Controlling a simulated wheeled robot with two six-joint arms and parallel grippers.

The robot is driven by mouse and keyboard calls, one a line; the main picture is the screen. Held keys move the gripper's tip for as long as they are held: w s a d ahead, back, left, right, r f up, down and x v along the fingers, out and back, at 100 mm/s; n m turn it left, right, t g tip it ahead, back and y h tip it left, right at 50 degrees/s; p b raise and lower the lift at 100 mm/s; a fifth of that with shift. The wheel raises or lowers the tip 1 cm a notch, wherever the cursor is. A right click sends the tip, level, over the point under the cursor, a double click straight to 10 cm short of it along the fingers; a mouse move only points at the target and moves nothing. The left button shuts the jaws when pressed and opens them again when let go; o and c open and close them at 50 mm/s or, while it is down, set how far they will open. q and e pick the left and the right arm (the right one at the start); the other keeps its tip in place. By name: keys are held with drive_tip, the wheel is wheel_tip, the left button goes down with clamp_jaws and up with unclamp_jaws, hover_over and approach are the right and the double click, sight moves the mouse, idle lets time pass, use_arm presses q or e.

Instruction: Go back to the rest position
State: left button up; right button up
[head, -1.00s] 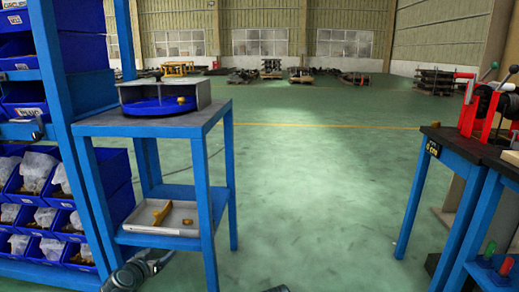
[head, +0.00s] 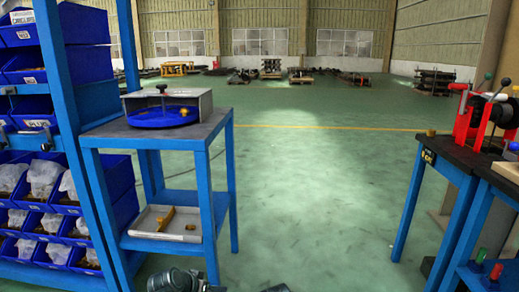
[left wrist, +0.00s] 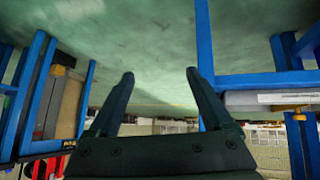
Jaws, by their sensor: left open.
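My left gripper (left wrist: 160,76) is open in the left wrist view, with its two dark fingers apart and nothing between them. Green floor shows beyond the fingertips. In the head view, part of my left arm (head: 176,281) shows at the bottom edge, low in front of the blue stand; its fingers cannot be made out there. My right gripper is not in view.
A blue stand (head: 206,196) at left bears a grey holder with a blue disc (head: 160,117) and, below, a tray (head: 141,217) with a yellow piece. Blue bin shelving (head: 58,125) stands left of it. A dark-topped bench (head: 450,154) stands right. The floor between is clear.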

use_arm(q)
drive_tip(key=s+d+r+g+y+p, duration=0.25)
drive_tip(key=s+d+g+p, duration=0.2)
drive_tip(key=s, duration=0.45)
drive_tip(key=s+d+r+g+y+p, duration=0.1)
drive_tip(key=s+d+g+y+p, duration=0.3)
drive_tip(key=s, duration=0.5)
wheel_tip(320, 180, up, 38)
drive_tip(key=h+p, duration=0.1)
drive_tip(key=p, duration=3.6)
drive_tip(key=shift+d+f+t, duration=0.25)
drive_tip(key=shift+d+t, duration=0.05)
drive_tip(key=shift+t, duration=0.05)
